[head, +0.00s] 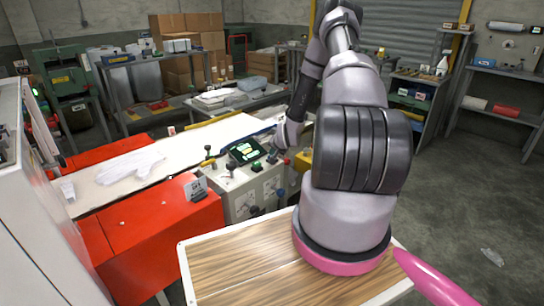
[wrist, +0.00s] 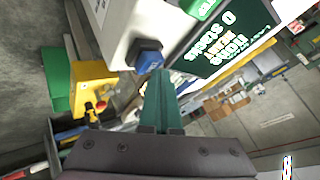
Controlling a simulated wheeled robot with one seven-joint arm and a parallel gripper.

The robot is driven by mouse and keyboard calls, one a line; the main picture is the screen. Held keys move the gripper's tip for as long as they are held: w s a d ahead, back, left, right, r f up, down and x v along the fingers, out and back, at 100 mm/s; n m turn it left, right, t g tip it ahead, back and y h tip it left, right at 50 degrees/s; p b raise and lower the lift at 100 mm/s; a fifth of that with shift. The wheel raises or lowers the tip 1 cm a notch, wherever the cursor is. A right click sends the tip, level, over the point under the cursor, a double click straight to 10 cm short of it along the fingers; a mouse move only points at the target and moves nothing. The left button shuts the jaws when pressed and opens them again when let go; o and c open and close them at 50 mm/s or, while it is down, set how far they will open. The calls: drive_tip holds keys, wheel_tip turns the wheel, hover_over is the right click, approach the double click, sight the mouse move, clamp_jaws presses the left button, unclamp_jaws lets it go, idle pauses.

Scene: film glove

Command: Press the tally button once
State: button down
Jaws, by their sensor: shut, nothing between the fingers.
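A light control box (head: 240,194) stands at the end of the red machine. In the wrist view, a blue button (wrist: 149,61) in a dark collar sits beside the display (wrist: 228,38), which reads "0 stacks". The green button (wrist: 203,8) is at the top edge. My gripper (wrist: 163,75) is shut and empty, its teal fingertips right at the blue button. I cannot tell whether they touch it. In the head view my gripper (head: 273,157) is small, partly hidden by my wrist.
Several knobs and levers (head: 209,153) stand up from the box near the display. A white glove shape (head: 130,168) lies on the pale belt (head: 180,150). A yellow part (wrist: 84,88) is left of my fingers in the wrist view. Open floor (head: 455,210) is at the right.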

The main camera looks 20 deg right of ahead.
drive_tip(key=shift+r, duration=0.9)
drive_tip(key=shift+r, duration=0.1)
drive_tip(key=shift+r, duration=2.45)
